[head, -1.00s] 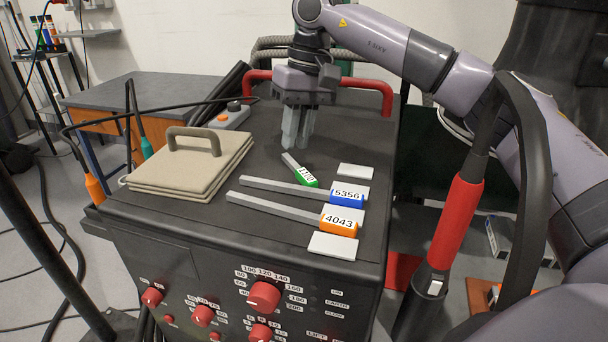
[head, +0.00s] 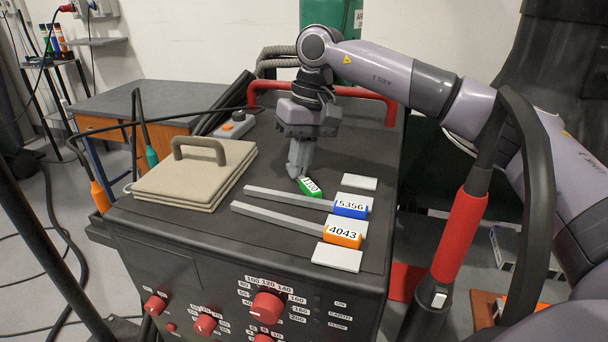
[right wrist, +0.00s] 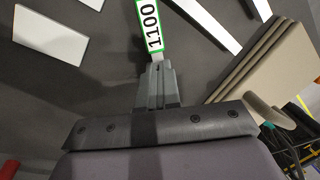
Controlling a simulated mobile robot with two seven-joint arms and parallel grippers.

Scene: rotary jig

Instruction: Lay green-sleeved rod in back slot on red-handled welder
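In the right wrist view, the sleeve (right wrist: 151,28) sticks out beyond the fingertips (right wrist: 159,72). A bare white plate (head: 359,182) lies at the back of the row on the right. My left gripper is out of view.
A blue-sleeved rod (head: 350,207) and an orange-sleeved rod (head: 342,235) lie side by side ahead of the green one. Another white plate (head: 337,257) lies in front. A beige handled stack (head: 190,190) is left; a red rail (head: 391,105) stands behind.

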